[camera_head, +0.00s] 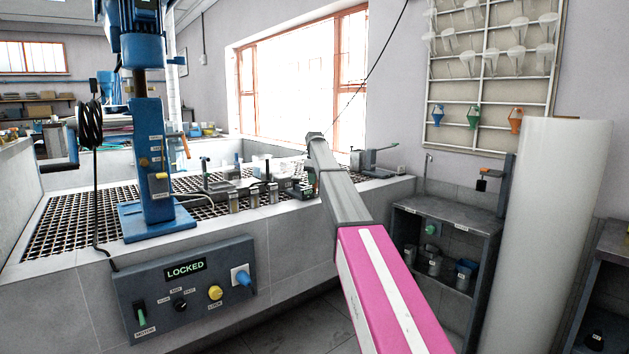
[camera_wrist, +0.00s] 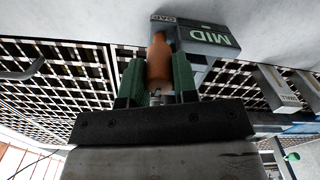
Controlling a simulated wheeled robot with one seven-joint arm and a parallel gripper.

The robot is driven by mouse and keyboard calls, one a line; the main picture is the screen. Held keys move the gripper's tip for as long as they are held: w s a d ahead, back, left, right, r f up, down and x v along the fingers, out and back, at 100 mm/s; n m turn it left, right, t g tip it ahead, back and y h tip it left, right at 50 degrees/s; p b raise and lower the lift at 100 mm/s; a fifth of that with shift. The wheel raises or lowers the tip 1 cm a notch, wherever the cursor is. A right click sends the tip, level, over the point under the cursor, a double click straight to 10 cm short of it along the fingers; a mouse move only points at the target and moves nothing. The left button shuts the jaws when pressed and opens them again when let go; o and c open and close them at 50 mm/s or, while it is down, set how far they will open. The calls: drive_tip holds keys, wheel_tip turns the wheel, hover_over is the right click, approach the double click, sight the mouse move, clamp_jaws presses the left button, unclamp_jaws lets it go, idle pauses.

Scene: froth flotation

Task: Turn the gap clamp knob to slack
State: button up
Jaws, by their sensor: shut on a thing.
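The gap clamp knob (camera_wrist: 158,60) is a copper-orange rounded piece in the middle of the wrist view. My gripper (camera_wrist: 158,72) has its two green fingers on either side of it and is shut on it. Behind the knob is a grey clamp block (camera_wrist: 208,50) with a light-on-dark display that reads MID and a label that seems to read GAP. The fingers and part of the block's left side overlap in this view. In the head view my arm covers the gripper and the knob.
The block stands by a black grating (camera_head: 80,220) in a grey bench. A blue machine (camera_head: 150,170) rises at the left. Small metal containers (camera_head: 254,195) stand close by. A control box (camera_head: 187,290) reading LOCKED is on the bench front. A shelf unit (camera_head: 447,220) stands right.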

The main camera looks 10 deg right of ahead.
drive_tip(key=shift+n, duration=0.7)
drive_tip(key=o, duration=0.9)
drive_tip(key=shift+o, duration=0.2)
drive_tip(key=shift+r, duration=0.15)
wheel_tip(320, 180, up, 11)
drive_tip(key=shift+f, duration=0.2)
